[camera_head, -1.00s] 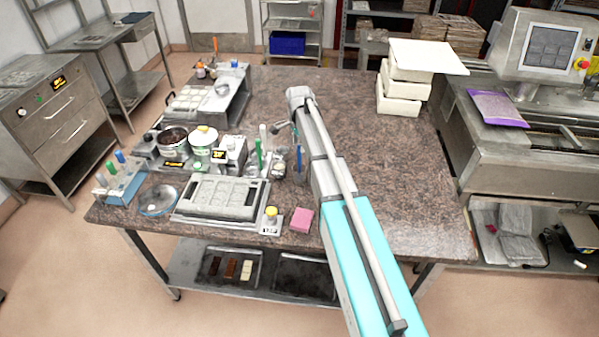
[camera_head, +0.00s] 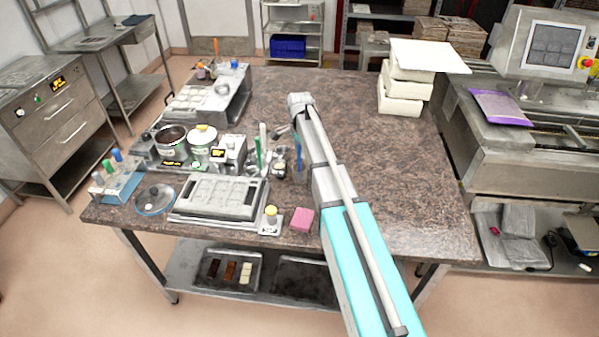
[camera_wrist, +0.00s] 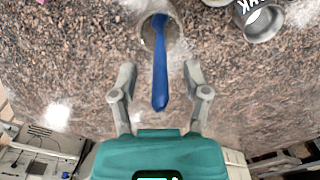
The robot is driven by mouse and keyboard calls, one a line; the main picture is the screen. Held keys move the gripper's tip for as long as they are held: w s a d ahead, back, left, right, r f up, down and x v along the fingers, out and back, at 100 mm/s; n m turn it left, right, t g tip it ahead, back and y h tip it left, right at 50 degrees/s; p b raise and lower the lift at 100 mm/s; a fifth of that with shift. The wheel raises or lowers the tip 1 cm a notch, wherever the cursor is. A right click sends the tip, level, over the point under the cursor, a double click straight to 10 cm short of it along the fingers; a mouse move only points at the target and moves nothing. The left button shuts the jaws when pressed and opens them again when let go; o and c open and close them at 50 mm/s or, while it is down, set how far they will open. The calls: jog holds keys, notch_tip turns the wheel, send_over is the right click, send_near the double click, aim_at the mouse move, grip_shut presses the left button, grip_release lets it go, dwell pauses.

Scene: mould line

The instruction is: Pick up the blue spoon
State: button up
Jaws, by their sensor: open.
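In the wrist view the blue spoon (camera_wrist: 160,68) stands in a round clear holder (camera_wrist: 172,34), its handle sticking out toward my gripper. My gripper (camera_wrist: 163,80) is open, with one finger on each side of the handle and a gap on both sides. In the head view a small part of the blue spoon (camera_head: 299,147) shows just left of my arm. My gripper is at the arm's far end there, with its fingers mostly hidden.
A grey mould (camera_head: 217,196), a pink block (camera_head: 302,219) and pots (camera_head: 172,139) crowd the table's left half. A metal cup (camera_wrist: 264,24) lies near the holder. White blocks (camera_head: 402,88) are stacked at the back right. The table right of my arm is clear.

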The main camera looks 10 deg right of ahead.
jog(key=shift+f+b, duration=0.75)
jog(key=shift+f, duration=0.25)
jog(key=shift+a, duration=0.1)
grip_shut()
